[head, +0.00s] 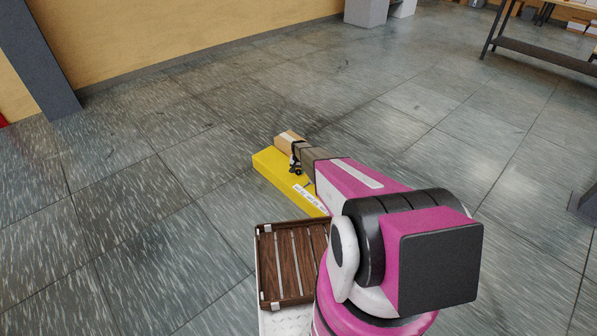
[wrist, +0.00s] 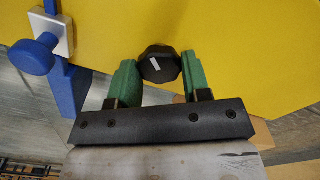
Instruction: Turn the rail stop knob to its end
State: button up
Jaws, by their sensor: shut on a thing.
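In the wrist view a dark, many-sided knob (wrist: 159,62) with a white mark stands out against a yellow surface (wrist: 240,45). I take it to be the rail stop knob; no label on it can be read. My gripper (wrist: 158,72) has its green fingers shut on the knob, one on each side. The white mark runs slanted across the knob's face. In the head view the yellow unit (head: 270,166) sits at the end of my arm, which covers much of it. The knob cannot be made out there.
A blue knob (wrist: 32,57) on a pale square plate is left of my gripper in the wrist view. Open tiled floor (head: 150,235) lies left; a dark-framed table (head: 540,52) stands far right.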

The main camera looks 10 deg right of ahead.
aim_at(299, 171)
jog(key=m, duration=0.5)
jog(key=shift+m, duration=2.3)
jog(key=o, duration=0.9)
jog(key=shift+o, duration=0.2)
notch_tip(299, 171, up, 11)
